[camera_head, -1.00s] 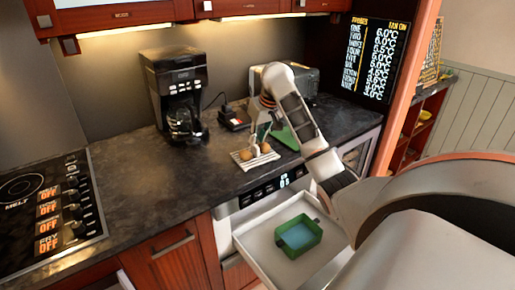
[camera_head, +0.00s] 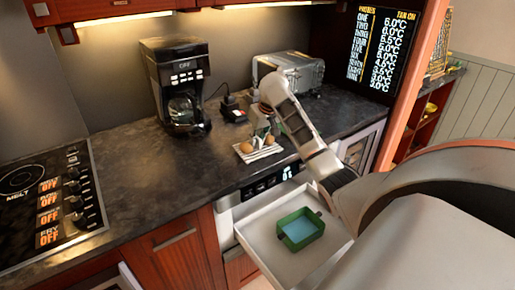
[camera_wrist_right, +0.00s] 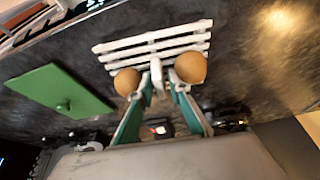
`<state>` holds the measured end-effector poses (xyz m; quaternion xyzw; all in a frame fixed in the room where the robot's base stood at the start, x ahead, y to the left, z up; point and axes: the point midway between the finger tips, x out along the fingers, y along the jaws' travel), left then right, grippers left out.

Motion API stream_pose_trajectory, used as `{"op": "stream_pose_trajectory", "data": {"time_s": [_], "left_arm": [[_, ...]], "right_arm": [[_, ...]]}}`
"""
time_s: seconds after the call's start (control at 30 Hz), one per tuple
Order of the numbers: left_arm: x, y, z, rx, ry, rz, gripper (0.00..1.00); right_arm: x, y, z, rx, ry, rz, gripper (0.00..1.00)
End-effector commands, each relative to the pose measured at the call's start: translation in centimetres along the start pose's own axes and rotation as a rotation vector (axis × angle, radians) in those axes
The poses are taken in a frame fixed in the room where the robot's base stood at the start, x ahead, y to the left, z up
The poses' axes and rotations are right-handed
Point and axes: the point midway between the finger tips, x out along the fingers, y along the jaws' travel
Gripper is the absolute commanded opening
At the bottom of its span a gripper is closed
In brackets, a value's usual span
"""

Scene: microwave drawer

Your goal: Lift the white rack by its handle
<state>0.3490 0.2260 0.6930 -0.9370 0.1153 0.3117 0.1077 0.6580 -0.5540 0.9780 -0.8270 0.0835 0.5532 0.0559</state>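The white slatted rack (camera_head: 262,154) lies on the dark counter, with a brown egg-like ball on either side of its middle. The right wrist view shows the rack (camera_wrist_right: 180,38) with its upright white handle (camera_wrist_right: 156,72) between the two balls. My right gripper (camera_head: 262,132) is over the rack. In the right wrist view its fingertips (camera_wrist_right: 162,82) flank the handle closely; whether they press on it cannot be told. My left gripper is out of view.
A coffee maker (camera_head: 178,82) and toaster (camera_head: 289,72) stand behind. A green lid (camera_wrist_right: 58,90) lies beside the rack. Below the counter, an open white drawer (camera_head: 262,225) holds a green container (camera_head: 300,229). The stove (camera_head: 50,205) is at left; counter between is clear.

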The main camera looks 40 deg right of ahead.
Motion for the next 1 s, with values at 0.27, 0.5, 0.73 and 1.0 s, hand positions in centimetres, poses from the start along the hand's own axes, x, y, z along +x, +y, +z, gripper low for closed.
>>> {"op": "stream_pose_trajectory", "data": {"time_s": [0.27, 0.5, 0.73, 1.0], "left_arm": [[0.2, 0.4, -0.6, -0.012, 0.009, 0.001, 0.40], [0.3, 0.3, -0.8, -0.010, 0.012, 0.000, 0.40], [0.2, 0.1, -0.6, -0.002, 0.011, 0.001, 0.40], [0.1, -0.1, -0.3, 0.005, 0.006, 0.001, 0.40]], "right_arm": [[0.1, 0.0, 0.0, 0.000, 0.001, 0.000, 0.05], [0.1, 0.0, -0.1, 0.001, 0.002, 0.000, 0.00], [-0.2, 0.0, -0.2, 0.000, 0.002, 0.000, 0.00], [-2.8, 0.1, -1.3, 0.001, 0.006, 0.000, 0.00]]}}
